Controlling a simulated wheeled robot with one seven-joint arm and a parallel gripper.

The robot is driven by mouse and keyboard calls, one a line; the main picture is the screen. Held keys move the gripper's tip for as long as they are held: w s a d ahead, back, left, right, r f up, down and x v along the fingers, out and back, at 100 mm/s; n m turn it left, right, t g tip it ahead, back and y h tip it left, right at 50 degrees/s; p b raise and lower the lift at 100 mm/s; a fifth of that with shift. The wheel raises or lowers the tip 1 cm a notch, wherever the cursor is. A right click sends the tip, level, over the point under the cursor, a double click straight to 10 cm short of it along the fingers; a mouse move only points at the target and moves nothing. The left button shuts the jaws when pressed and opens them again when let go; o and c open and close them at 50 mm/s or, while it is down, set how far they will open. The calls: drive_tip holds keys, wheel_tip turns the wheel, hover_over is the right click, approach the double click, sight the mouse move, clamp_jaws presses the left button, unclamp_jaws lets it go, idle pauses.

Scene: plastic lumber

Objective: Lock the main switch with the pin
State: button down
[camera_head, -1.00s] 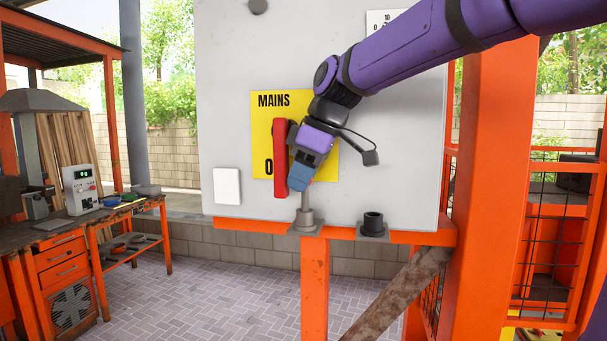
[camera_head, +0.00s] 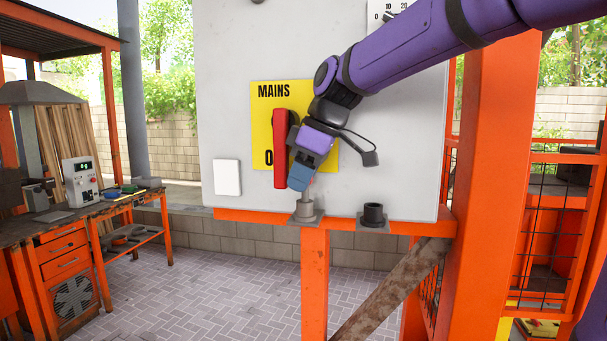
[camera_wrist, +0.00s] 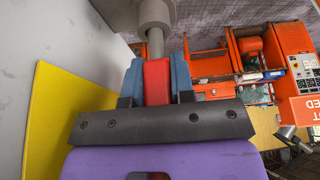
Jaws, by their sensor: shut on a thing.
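My gripper (camera_head: 299,181) is shut on the red grip of the pin (camera_wrist: 157,78), which sits between its two blue fingers. The pin's grey shaft (camera_wrist: 156,42) runs into or against a grey round collar (camera_head: 305,209) on the orange rail; how deep it goes is hidden. The main switch is a red upright handle (camera_head: 280,152) on the yellow MAINS plate (camera_head: 262,115). It is just left of my gripper, with a "0" beside its lower part. My gripper covers part of the plate.
A second, dark collar (camera_head: 373,214) stands on the rail to the right. The grey panel (camera_head: 225,60) rises close behind my gripper and carries a white box (camera_head: 227,177). An orange post (camera_head: 490,200) stands at right, a workbench (camera_head: 70,225) at left.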

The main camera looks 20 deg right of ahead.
drive_tip(key=shift+a+f, duration=0.25)
drive_tip(key=shift+c, duration=2.4)
unclamp_jaws()
drive_tip(key=shift+w+r, duration=0.15)
drive_tip(key=shift+r, duration=1.35)
drive_tip(key=shift+a+r, duration=0.1)
drive_tip(key=shift+r, duration=2.15)
